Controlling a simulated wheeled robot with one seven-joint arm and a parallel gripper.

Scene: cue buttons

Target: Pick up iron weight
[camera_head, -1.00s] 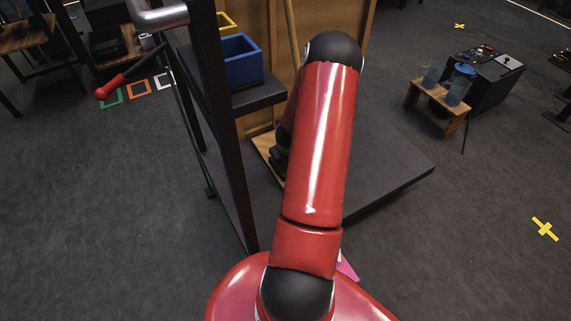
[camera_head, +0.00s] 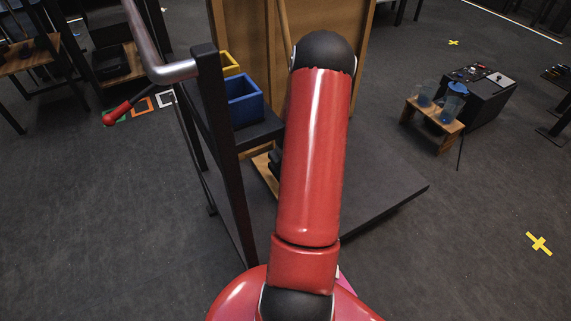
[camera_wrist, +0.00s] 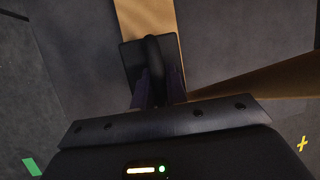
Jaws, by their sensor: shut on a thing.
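The iron weight (camera_wrist: 132,60) is a black block with a dark upright handle on top, seen in the wrist view. My gripper (camera_wrist: 158,88) has a finger on either side of the handle and is shut on it. The weight lies over a light wooden strip. I cannot tell whether it touches the strip or is raised. In the head view my red arm hides most of this spot. Only a dark shape shows at the arm's left edge, and I cannot tell if it is weight or gripper.
A dark shelf frame (camera_head: 222,150) with a blue bin (camera_head: 243,112) stands close left of my arm. A wooden panel (camera_head: 257,30) rises behind. A dark platform (camera_head: 375,190) extends right. A small wooden bench (camera_head: 435,117) stands farther right.

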